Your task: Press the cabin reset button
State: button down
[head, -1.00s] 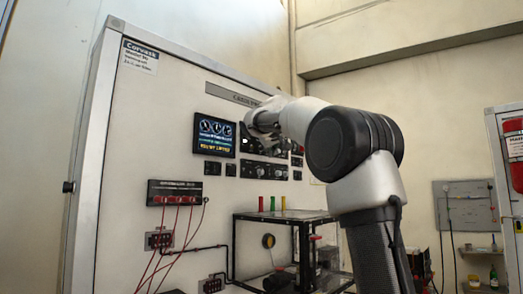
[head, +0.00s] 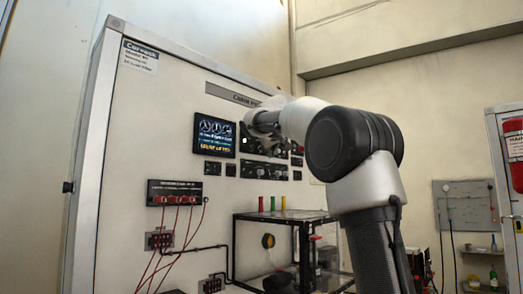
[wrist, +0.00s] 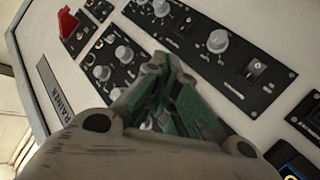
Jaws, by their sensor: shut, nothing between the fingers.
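My gripper (head: 247,136) is in front of the upper part of the white trainer panel (head: 165,110), right beside the lit display (head: 214,134). In the wrist view its fingers (wrist: 165,72) are shut and empty, pointing at a black control module (wrist: 205,42) with a grey knob (wrist: 218,40) and a black rocker switch (wrist: 253,71). I cannot tell whether the fingertips touch the panel. No label for the cabin reset button is readable, so I cannot tell which control it is. My gripper and wrist hide part of the controls in the head view.
A red guarded switch (wrist: 68,24) and several more knobs sit on neighbouring modules in the wrist view. Below, a clear box (head: 285,215) with coloured tubes on top projects from the panel. Red leads (head: 176,228) hang at lower left.

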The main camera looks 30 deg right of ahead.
jog(key=shift+w, duration=0.15)
jog(key=shift+w+a, duration=0.15)
jog(key=shift+w, duration=0.1)
jog(key=shift+w+a, duration=0.15)
jog(key=shift+w, duration=0.25)
dwell(0.6)
jog(key=shift+s, duration=0.1)
jog(key=shift+s+d, duration=0.25)
jog(key=shift+s, duration=0.45)
jog(key=s, duration=0.1)
jog(key=s+d, duration=0.1)
jog(key=s, duration=0.2)
jog(key=shift+s+d, duration=0.35)
jog(key=shift+d, duration=0.05)
dwell(0.8)
